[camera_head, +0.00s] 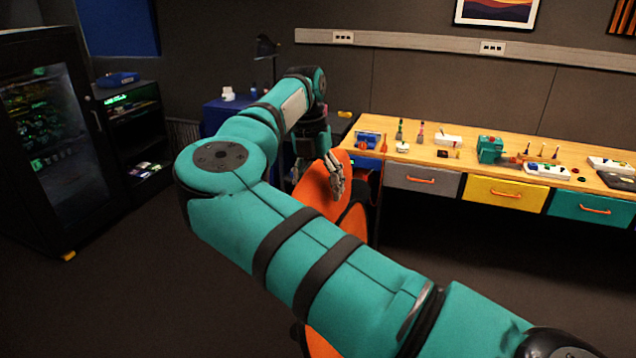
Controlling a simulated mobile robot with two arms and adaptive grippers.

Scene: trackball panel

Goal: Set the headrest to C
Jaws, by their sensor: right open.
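An orange and black chair-like thing (315,190) stands in front of the bench's left end. Its upper orange part shows behind my right gripper, and a lower orange part (322,345) shows below my arm. My arm hides much of the rest. I cannot tell which part is the headrest, and no letter C is readable. My right gripper (338,186) is open and points down in front of the orange surface. I cannot tell whether it touches it. My left gripper is not in view.
A wooden bench (470,170) with grey, yellow and teal drawers runs along the right wall, with tools and small devices on top. A black glass-door cabinet (55,140) and a dark shelf (135,130) stand left. A blue table (225,115) stands behind my arm. Floor at left is clear.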

